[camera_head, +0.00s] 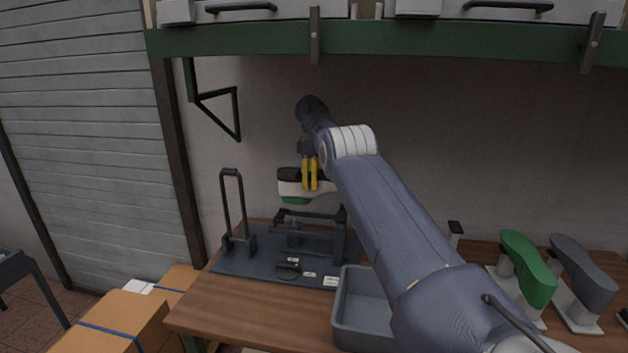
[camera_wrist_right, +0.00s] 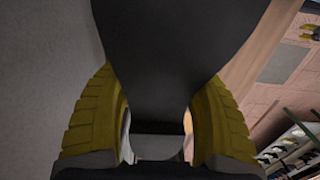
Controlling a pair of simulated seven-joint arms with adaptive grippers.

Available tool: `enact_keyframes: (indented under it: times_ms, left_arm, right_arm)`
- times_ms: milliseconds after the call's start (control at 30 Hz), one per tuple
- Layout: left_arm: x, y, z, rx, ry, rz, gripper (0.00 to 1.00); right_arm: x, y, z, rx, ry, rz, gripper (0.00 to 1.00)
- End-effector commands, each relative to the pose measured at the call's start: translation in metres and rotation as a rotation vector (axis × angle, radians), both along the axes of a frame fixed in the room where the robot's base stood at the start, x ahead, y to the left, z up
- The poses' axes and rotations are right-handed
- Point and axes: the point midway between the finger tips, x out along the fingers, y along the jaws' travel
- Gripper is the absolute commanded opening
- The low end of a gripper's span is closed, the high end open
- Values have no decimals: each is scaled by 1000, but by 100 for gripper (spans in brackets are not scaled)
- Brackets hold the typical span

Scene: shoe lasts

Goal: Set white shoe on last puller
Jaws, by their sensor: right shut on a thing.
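The white shoe (camera_head: 288,188) is held in the air above the left part of the bench. It has a dark upper part, and green shows at its underside. My right gripper (camera_head: 309,174) has its yellow fingers shut on it. In the right wrist view the yellow fingers of the gripper (camera_wrist_right: 157,115) stand on both sides of a dark part of the shoe (camera_wrist_right: 175,45). The last puller (camera_head: 228,264) is a dark base with upright frames on the bench, below the shoe and apart from it. My left gripper is not in view.
A grey bin (camera_head: 345,312) stands on the wooden bench (camera_head: 235,312), right of the puller. A green last (camera_head: 528,268) and a grey-blue last (camera_head: 584,275) stand on holders at the right. A green shelf beam (camera_head: 440,38) crosses above. Cardboard boxes (camera_head: 125,315) sit at lower left.

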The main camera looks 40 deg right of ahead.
Motion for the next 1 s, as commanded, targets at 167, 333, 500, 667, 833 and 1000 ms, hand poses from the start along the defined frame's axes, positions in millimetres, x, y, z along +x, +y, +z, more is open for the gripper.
enact_keyframes:
  times_ms: [167, 333, 500, 667, 833, 1000]
  left_arm:
    - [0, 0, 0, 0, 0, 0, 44]
    - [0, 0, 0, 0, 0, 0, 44]
    - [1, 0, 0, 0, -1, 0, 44]
    - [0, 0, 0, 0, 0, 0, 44]
    - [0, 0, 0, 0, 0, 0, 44]
    - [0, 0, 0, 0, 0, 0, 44]
  right_arm:
    - [3, 3, -6, -1, -2, 5, 8]
    - [6, 6, -13, 0, -3, 10, 8]
    - [8, 9, -20, 0, -3, 14, 8]
    - [10, 10, -26, -1, -2, 16, 8]
    - [11, 12, -34, -1, -2, 18, 8]
    - [13, 14, -40, -1, -2, 22, 8]
